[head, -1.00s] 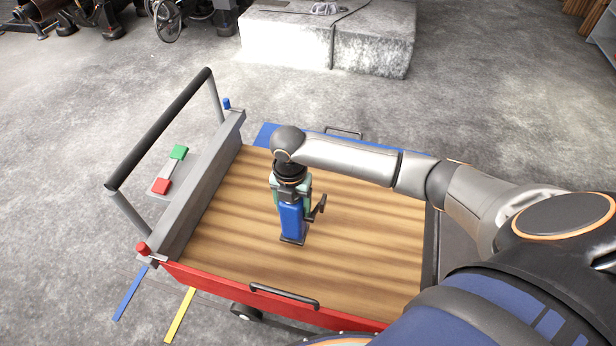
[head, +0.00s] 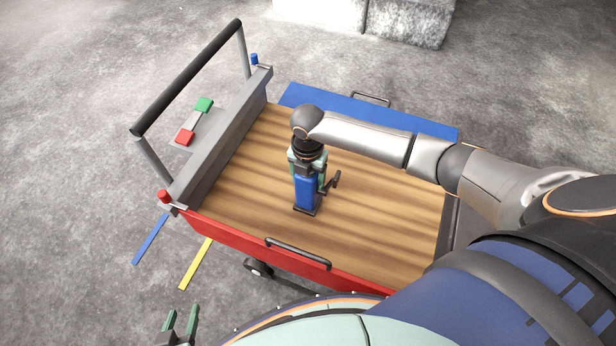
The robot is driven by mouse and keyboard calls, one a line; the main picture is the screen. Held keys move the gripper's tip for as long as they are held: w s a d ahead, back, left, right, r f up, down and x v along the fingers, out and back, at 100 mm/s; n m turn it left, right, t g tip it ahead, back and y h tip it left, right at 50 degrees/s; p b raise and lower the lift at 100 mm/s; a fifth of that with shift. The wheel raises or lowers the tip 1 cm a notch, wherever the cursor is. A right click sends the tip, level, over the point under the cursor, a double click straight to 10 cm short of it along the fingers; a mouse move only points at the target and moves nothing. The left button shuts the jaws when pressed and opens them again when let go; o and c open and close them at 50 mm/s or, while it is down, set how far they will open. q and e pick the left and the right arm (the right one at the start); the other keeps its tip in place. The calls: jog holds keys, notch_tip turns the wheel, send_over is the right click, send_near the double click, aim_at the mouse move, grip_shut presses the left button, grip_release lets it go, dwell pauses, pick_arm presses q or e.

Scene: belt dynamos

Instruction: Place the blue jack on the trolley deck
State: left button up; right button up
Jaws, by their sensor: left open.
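The blue jack (head: 306,193) is upright over the wooden trolley deck (head: 390,215), left of its middle. Its dark base appears at the deck boards; I cannot tell whether it touches or hangs just above. My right gripper (head: 307,178) comes down from above, its green fingers on both sides of the jack, shut on its upper body. The jack's top is hidden by the gripper. My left gripper (head: 182,322) is at the bottom left edge, open and empty, outside the trolley and in front of its red side.
The trolley has a black push handle (head: 187,78) on the left, a red front side (head: 235,240) and a blue far side (head: 400,115). A panel with a green button (head: 204,104) and a red button (head: 184,138) is beside it. The rest of the deck is clear.

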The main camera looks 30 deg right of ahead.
jog(key=o, duration=0.4)
jog(key=shift+o, duration=0.2)
jog(key=shift+r, duration=0.1)
notch_tip(320, 180, up, 12)
jog(key=shift+r+p, duration=0.1)
jog(key=shift+p, duration=0.55)
